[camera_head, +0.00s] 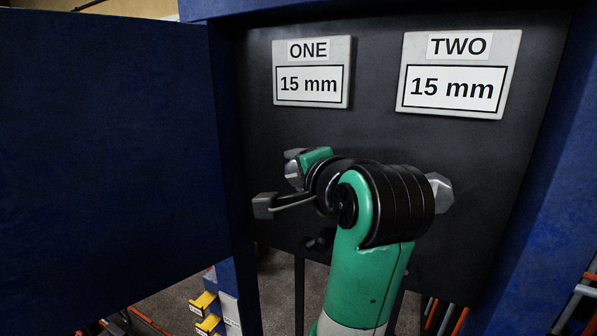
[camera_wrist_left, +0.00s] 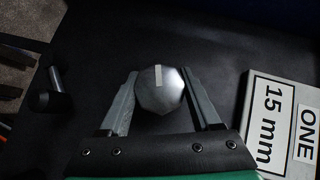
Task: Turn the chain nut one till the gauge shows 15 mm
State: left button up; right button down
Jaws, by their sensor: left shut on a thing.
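Chain nut one (camera_head: 293,176) is a grey faceted nut on the dark panel, partly hidden behind my left gripper (camera_head: 296,163). In the left wrist view the nut (camera_wrist_left: 159,88) sits between the two fingers, with a light mark on its face. My left gripper is shut on it. Gauge ONE (camera_head: 309,85) reads 15 mm, and its label also shows sideways in the left wrist view (camera_wrist_left: 268,120). Gauge TWO (camera_head: 459,88) reads 15 mm. My right gripper is in neither view.
A second grey nut (camera_head: 440,193) is on the panel to the right, partly behind my green arm. A blue door (camera_head: 105,160) stands open at the left. A dark handle with a grey bar (camera_wrist_left: 53,86) shows at the left of the wrist view.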

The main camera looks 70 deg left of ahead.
pick_arm(q)
jog(key=o, duration=1.4)
jog(key=shift+c, duration=0.2)
jog(key=b+v, duration=0.1)
jog(key=v, duration=1)
jog(key=shift+d, duration=0.25)
jog(key=shift+r, duration=0.2)
